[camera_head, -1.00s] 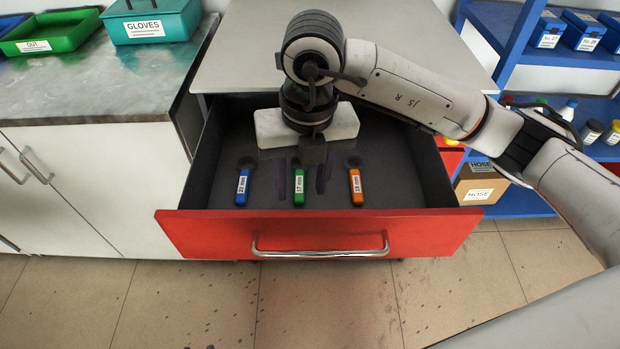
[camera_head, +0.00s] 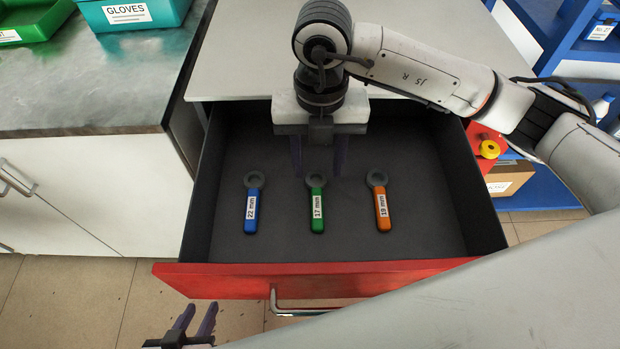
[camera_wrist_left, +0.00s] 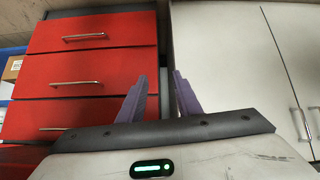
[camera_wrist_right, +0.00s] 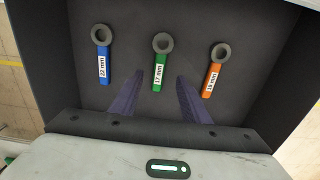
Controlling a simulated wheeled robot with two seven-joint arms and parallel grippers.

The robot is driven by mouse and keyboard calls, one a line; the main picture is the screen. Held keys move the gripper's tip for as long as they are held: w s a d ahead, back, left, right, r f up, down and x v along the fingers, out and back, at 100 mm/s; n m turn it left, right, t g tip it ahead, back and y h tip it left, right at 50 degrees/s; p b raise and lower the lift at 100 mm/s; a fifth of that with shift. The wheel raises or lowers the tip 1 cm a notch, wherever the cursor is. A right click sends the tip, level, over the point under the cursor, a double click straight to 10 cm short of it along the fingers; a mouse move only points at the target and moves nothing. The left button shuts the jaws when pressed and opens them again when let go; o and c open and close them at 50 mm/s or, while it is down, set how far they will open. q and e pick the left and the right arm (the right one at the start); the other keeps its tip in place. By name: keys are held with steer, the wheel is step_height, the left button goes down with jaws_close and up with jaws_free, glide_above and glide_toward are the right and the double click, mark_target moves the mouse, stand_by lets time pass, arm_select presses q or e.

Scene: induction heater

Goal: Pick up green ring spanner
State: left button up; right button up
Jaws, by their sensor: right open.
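The green ring spanner (camera_head: 317,208), marked 17 mm with a dark ring end, lies in the open drawer between two other spanners. It also shows in the right wrist view (camera_wrist_right: 160,68). My right gripper (camera_head: 318,172) is open and empty, with its purple fingers pointing into the drawer just behind the green spanner's ring. In the right wrist view the fingers (camera_wrist_right: 156,88) flank the green handle's lower end from either side, apart from it. My left gripper (camera_head: 196,318) is open and empty, low in front of the drawer; its fingers also show in the left wrist view (camera_wrist_left: 160,88).
A blue 22 mm spanner (camera_head: 252,208) lies to the left and an orange 19 mm spanner (camera_head: 382,208) to the right. The red drawer front (camera_head: 230,282) and dark side walls bound the space. A grey worktop (camera_head: 245,50) overhangs the drawer's back.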

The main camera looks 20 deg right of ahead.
mark_target(317, 197)
steer(key=f, duration=0.3)
steer(key=shift+s+f, duration=0.3)
steer(key=shift+s, duration=0.05)
steer(key=shift+f, duration=0.3)
steer(key=f+p, duration=0.1)
steer(key=f, duration=0.4)
steer(key=shift+w, duration=0.2)
steer(key=shift+f, duration=0.15)
steer(key=c, duration=1)
arm_select(q)
steer(key=shift+s+r, duration=0.45)
steer(key=shift+s, duration=0.15)
arm_select(e)
jaws_close()
